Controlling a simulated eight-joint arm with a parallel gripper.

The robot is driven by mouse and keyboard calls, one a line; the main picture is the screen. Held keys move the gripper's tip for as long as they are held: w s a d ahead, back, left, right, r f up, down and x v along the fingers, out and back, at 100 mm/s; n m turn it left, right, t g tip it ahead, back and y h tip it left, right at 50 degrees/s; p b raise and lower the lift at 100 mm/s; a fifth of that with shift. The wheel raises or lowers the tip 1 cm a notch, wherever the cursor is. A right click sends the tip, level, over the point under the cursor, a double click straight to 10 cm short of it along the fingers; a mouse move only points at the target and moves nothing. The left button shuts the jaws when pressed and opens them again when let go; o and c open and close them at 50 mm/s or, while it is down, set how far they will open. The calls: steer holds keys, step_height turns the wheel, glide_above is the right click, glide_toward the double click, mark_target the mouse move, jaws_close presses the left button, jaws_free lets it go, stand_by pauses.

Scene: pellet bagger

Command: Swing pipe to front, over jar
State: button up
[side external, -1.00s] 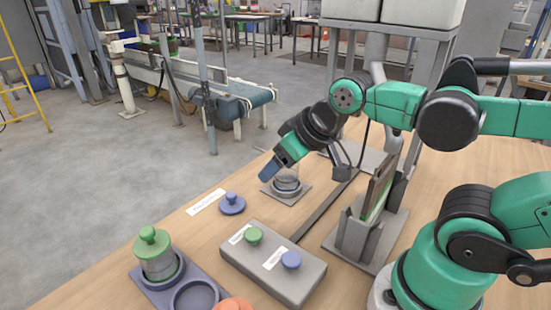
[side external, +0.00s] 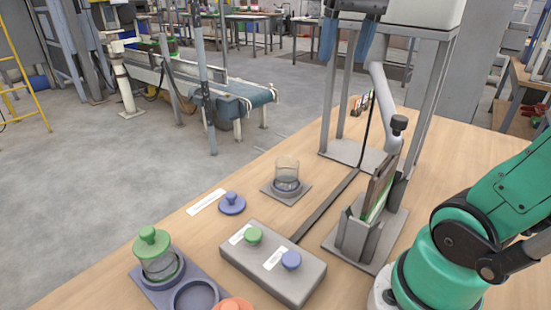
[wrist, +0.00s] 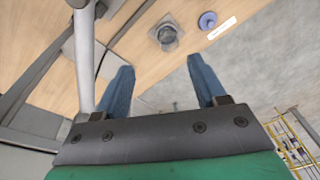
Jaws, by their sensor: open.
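The grey pipe (side external: 382,92) slants down from the hopper on the stand. Its dark lower end (side external: 398,124) is above the slotted holder, off to the right of the jar. The pipe also shows in the wrist view (wrist: 84,62), left of my fingers. The clear jar (side external: 287,172) stands upright on a small grey plate, with its top uncovered; the wrist view shows it from above (wrist: 168,36). My gripper (side external: 346,42) is high at the top of the side view, pointing down with its blue fingers apart. Nothing is between the fingers in the wrist view (wrist: 160,68).
A blue knobbed lid (side external: 232,204) lies near a white label. A green-lidded jar (side external: 157,262) stands at front left. A grey box (side external: 270,265) has green and blue knobs. A slotted holder (side external: 356,238) bears a panel. Stand legs (side external: 328,95) rise behind the pipe.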

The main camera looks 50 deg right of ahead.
steer(key=s+d+r+m+g+y, duration=0.2)
steer(key=s+d+m+g+y, duration=0.2)
steer(key=s+d+m, duration=0.3)
glide_toward(400, 116)
steer(key=x, duration=0.2)
steer(key=shift+s+a+f, duration=0.15)
steer(key=shift+s+a, duration=0.1)
steer(key=shift+f, duration=0.65)
steer(key=shift+x, duration=2.7)
steer(key=shift+r, duration=0.1)
jaws_close()
